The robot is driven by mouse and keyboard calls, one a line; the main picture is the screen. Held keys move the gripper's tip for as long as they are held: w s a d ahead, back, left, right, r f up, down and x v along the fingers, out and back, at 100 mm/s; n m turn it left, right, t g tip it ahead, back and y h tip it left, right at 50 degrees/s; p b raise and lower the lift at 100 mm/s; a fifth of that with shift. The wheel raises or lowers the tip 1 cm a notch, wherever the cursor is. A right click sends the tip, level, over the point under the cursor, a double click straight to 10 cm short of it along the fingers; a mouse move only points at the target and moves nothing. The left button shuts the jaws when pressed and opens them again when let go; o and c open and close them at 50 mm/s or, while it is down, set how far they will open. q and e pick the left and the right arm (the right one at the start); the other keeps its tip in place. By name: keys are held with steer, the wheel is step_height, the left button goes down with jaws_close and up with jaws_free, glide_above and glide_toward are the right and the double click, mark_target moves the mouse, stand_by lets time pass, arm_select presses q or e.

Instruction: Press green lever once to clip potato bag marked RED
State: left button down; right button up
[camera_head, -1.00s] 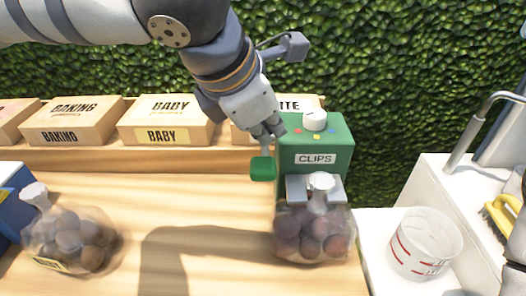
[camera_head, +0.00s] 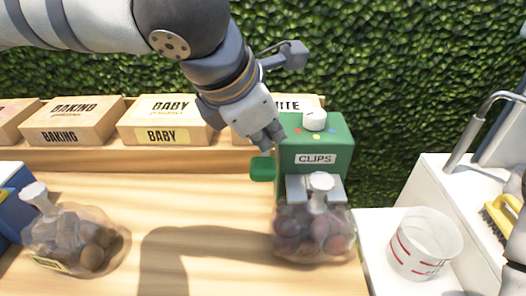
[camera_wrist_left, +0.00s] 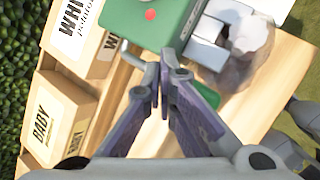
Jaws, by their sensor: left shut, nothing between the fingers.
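The green clip machine (camera_head: 315,140), marked CLIPS, stands at the right end of the wooden table. Its green lever (camera_head: 263,169) sticks out on the left side; part of it shows behind my fingers in the wrist view (camera_wrist_left: 208,95). A clear bag of reddish potatoes (camera_head: 313,235) stands upright at the front of the machine, its neck at the metal clip head (camera_head: 297,188). I cannot read a RED mark on it. My left gripper (camera_head: 270,141) is shut and empty, just above the lever; I cannot tell whether it touches. My right gripper is not in view.
Another potato bag (camera_head: 75,243) stands at the left, beside a blue box (camera_head: 12,205). Boxes marked BAKING (camera_head: 70,122) and BABY (camera_head: 165,122) line the back shelf. A white measuring jug (camera_head: 424,245) stands at the right. The table's middle is clear.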

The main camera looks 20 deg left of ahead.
arm_select(q)
steer(key=shift+s+f, duration=0.25)
steer(key=shift+f, duration=0.8)
stand_by(0.9)
steer(key=shift+r, duration=0.15)
stand_by(0.3)
steer(key=shift+w+r, duration=0.2)
steer(key=shift+r, duration=0.5)
steer(key=shift+w+r, duration=0.15)
steer(key=shift+r, duration=0.5)
steer(key=r, duration=0.2)
steer(key=w+r, duration=0.1)
steer(key=r, duration=0.1)
steer(key=shift+w+a+r, duration=0.1)
steer(key=shift+a+r, duration=0.1)
steer(key=shift+r, duration=0.2)
